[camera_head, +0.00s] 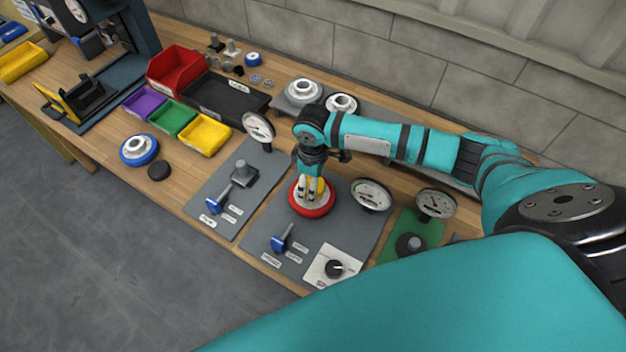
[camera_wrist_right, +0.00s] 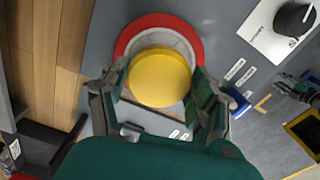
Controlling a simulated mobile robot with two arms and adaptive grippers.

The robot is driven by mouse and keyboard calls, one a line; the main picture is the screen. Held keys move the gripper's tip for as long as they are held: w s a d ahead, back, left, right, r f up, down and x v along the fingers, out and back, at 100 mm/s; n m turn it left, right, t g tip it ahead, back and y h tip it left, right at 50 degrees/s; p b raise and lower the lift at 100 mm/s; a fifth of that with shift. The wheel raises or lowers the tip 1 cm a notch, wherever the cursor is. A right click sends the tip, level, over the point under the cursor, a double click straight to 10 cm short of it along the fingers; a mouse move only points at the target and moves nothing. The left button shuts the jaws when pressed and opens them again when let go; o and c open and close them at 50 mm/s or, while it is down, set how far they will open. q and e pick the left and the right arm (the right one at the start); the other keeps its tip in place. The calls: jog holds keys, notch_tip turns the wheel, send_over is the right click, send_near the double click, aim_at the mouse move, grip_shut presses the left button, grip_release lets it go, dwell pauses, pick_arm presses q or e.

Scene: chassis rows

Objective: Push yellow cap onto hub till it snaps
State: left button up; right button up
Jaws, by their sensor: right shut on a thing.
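The yellow cap (camera_wrist_right: 160,78) sits between the two fingers of my right gripper (camera_wrist_right: 160,90), which is shut on it. In the head view the right gripper (camera_head: 312,190) points down over the red-rimmed hub (camera_head: 312,208), and the cap (camera_head: 319,187) shows partly between the fingers. In the wrist view the cap covers much of the hub's pale inside, and the red rim (camera_wrist_right: 128,42) shows around its far side. I cannot tell whether the cap is seated or just above the hub. A teal and dark shape at the wrist view's right edge looks like my left gripper (camera_wrist_right: 297,88); its fingers are unclear.
The hub is on a grey panel (camera_head: 345,222) with a blue lever (camera_head: 283,238), a dial gauge (camera_head: 371,195) and a knob plate (camera_head: 333,265). Purple, green and yellow bins (camera_head: 204,136) stand left. A blue-rimmed hub (camera_head: 138,149) lies near the front edge.

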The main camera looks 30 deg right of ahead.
jog(key=shift+f, duration=0.95)
dwell(1.1)
jog(key=o, duration=1.1)
jog(key=shift+r, duration=0.1)
notch_tip(320, 180, up, 12)
jog(key=shift+f, duration=0.1)
jog(key=shift+a, duration=0.1)
